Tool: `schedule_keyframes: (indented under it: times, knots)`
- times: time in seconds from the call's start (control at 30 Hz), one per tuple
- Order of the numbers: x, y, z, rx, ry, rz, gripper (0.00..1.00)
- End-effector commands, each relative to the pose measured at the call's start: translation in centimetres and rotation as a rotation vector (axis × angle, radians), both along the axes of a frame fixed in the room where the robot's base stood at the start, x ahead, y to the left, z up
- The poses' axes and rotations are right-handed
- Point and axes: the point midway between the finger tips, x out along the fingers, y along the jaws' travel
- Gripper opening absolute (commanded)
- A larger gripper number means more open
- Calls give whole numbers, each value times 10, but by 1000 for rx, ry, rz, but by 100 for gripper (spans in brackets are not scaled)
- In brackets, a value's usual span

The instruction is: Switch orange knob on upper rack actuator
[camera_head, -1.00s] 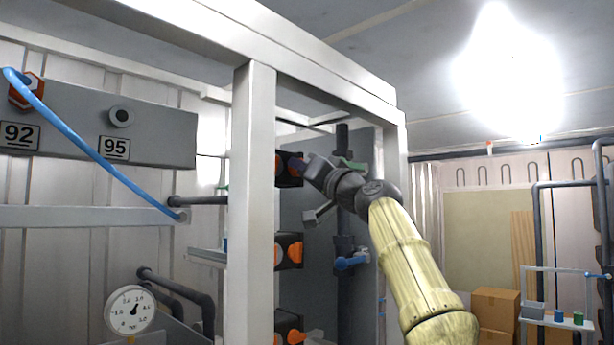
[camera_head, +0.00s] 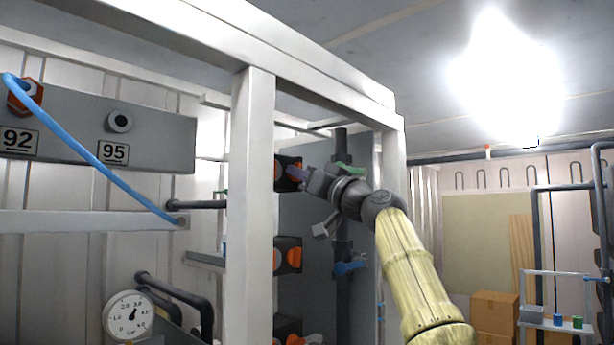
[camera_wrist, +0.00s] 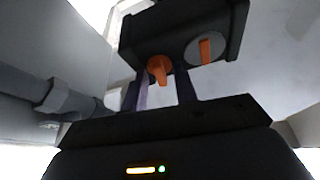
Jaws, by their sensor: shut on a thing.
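The upper rack actuator (camera_head: 282,166) is a dark box fixed on the rack, partly hidden by a white post and my gripper. In the wrist view its black housing (camera_wrist: 180,28) fills the upper middle. The orange knob (camera_wrist: 160,67) sticks out of its underside in that view, and an orange bar on a grey disc (camera_wrist: 205,48) sits to its right. My gripper (camera_head: 298,174) is at the actuator's right face. In the wrist view the purple fingers of my gripper (camera_wrist: 162,86) stand either side of the knob, closed on it. The fingertip contact is partly hidden.
Similar actuators with orange knobs sit below, a middle one (camera_head: 287,256) and a lower one (camera_head: 287,330). The white post (camera_head: 253,200) stands close on the left. A dark vertical pipe with a blue valve handle (camera_head: 350,267) is near my wrist on the right.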

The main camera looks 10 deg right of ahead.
Motion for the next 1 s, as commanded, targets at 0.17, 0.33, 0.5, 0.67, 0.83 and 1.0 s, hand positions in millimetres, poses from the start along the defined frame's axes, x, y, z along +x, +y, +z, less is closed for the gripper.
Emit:
schedule_keyframes:
  times: [0.17,0.33,0.5,0.67,0.83,1.0]
  knots:
    - [2,0,-3,-9,2,0,5]
    - [2,0,-2,-8,-1,-1,4]
    - [2,0,-2,-6,-2,-1,3]
    - [2,0,-1,-6,-2,0,33]
    - [1,0,-1,-6,-2,0,33]
    - [0,-1,-2,-7,-3,-1,33]
